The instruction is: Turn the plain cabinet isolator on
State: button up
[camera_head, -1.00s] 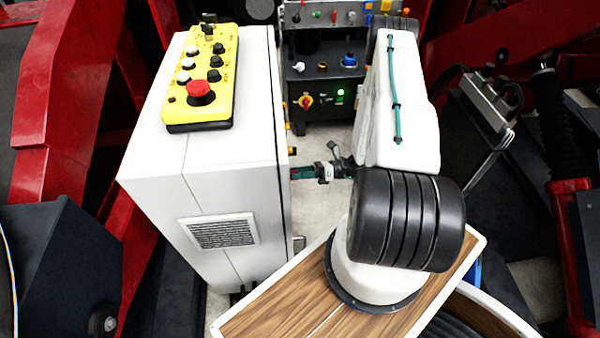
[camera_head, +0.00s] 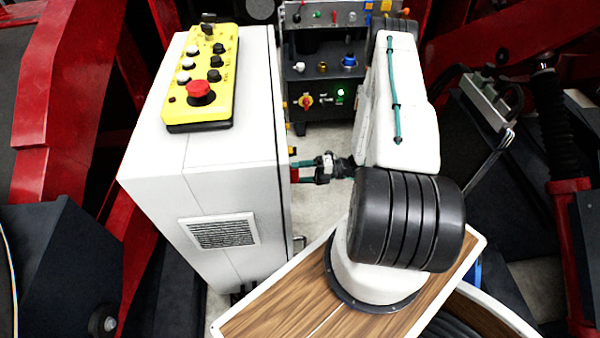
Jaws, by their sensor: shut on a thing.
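The plain cabinet (camera_head: 235,165) is the tall white box left of centre. Its right side faces away from the camera, so only edges of parts on that side show. A small red part (camera_head: 295,176) sticks out there and looks like the isolator's handle. My gripper (camera_head: 303,171) reaches in from the right, level with it. The two green-tipped fingers show one above the other and are shut on the red part. The isolator's face and the handle's exact angle are hidden.
A yellow control box (camera_head: 203,75) with a red button lies on the cabinet top. A dark equipment rack (camera_head: 322,80) behind has its own red-and-yellow switch (camera_head: 307,101) and a lit green lamp. Red frames stand at both sides. A narrow floor gap lies right of the cabinet.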

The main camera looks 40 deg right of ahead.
jog(key=shift+w+d+m, duration=0.1)
jog(key=shift+m, duration=0.4)
jog(key=o, duration=1)
jog(key=shift+v, duration=3.95)
